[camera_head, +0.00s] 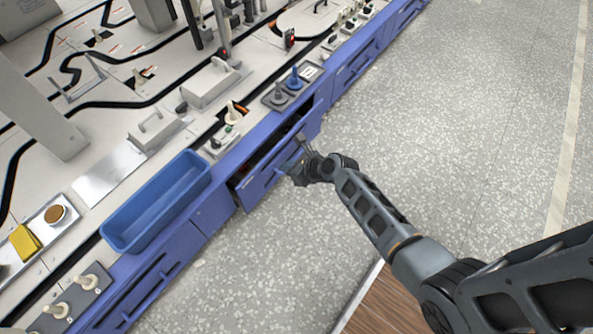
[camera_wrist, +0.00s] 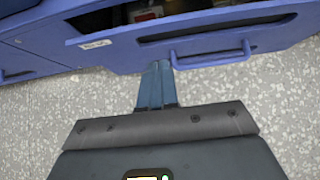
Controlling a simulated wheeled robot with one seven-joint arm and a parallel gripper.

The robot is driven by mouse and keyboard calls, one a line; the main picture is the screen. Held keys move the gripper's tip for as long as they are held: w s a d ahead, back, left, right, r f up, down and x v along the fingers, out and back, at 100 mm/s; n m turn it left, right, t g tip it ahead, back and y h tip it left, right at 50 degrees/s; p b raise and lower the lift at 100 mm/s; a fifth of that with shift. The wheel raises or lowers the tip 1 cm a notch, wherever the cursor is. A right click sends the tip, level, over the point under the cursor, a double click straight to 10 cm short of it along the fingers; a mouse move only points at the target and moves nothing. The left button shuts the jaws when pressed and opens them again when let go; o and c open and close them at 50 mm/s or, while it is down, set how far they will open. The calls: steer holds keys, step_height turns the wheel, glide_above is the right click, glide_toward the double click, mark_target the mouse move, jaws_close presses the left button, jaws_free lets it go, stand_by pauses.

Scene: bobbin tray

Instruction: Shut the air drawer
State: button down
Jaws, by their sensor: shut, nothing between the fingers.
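The blue drawer (camera_head: 258,182) in the bench front stands partly open, with a dark gap behind its front panel. In the wrist view the drawer front (camera_wrist: 130,59) spans the top, with a blue bar handle (camera_wrist: 210,58) and a small white label (camera_wrist: 96,44) whose text I cannot read. My gripper (camera_head: 302,150) is at the drawer front, shut and empty. In the wrist view its fingertips (camera_wrist: 161,66) meet or nearly meet the panel's lower edge, left of the handle; I cannot tell if they touch. Some items show dimly inside the drawer.
A blue bin (camera_head: 157,200) sits on the bench edge left of the drawer. Levers (camera_head: 278,92) and a grey handled block (camera_head: 210,82) stand on the bench top. The speckled floor (camera_head: 440,120) in front is clear.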

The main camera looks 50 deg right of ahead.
mark_target(268, 158)
steer(key=shift+w+f+b, duration=0.2)
steer(key=shift+w+b, duration=0.05)
steer(key=shift+w, duration=0.65)
steer(key=shift+w+f+b, duration=0.25)
steer(key=shift+w+b, duration=0.05)
steer(key=shift+w, duration=0.55)
steer(key=shift+w+f+b, duration=0.2)
steer(key=shift+w+b, duration=0.05)
steer(key=shift+w, duration=0.65)
steer(key=shift+w+r, duration=0.15)
steer(key=shift+w, duration=0.2)
steer(key=shift+w+p, duration=0.4)
steer(key=shift+w, duration=0.6)
